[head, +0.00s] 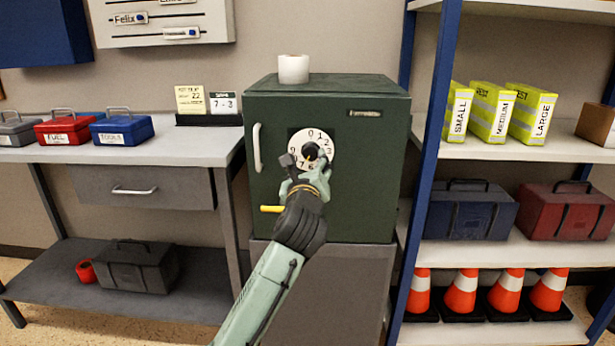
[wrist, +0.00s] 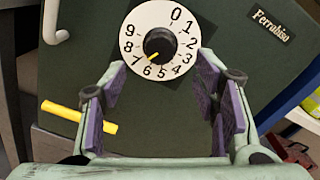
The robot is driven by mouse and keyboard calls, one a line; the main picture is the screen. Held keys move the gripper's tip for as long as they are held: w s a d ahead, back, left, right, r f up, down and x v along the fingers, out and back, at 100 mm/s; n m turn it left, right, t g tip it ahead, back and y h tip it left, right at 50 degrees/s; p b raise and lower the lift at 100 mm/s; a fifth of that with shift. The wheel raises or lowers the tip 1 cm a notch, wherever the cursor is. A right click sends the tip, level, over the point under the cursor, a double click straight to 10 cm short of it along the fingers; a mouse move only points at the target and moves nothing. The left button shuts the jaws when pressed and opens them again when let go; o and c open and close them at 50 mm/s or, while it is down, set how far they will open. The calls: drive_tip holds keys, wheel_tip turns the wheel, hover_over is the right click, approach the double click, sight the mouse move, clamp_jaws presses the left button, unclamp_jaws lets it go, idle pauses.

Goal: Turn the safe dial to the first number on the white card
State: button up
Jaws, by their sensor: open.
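The dark green safe (head: 365,180) stands on a grey base. Its white round dial (head: 298,138) carries black digits 0 to 9, with a black knob at its centre. The white card (head: 223,103), beside a cream card, reads "7 - 3". My gripper (head: 307,172) is open in front of the dial's lower part. In the wrist view its fingers (wrist: 160,72) are apart below the knob, with nothing between them.
A yellow bar (head: 272,208) lies left of my gripper. The safe's white handle (head: 257,147) is at its left edge, and a white roll (head: 293,69) stands on top. A workbench (head: 190,150) is on the left; a blue-framed shelf (head: 425,150) is close on the right.

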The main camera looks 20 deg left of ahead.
drive_tip(key=v, duration=0.5)
drive_tip(key=shift+s+d, duration=0.1)
drive_tip(key=shift+s, duration=0.25)
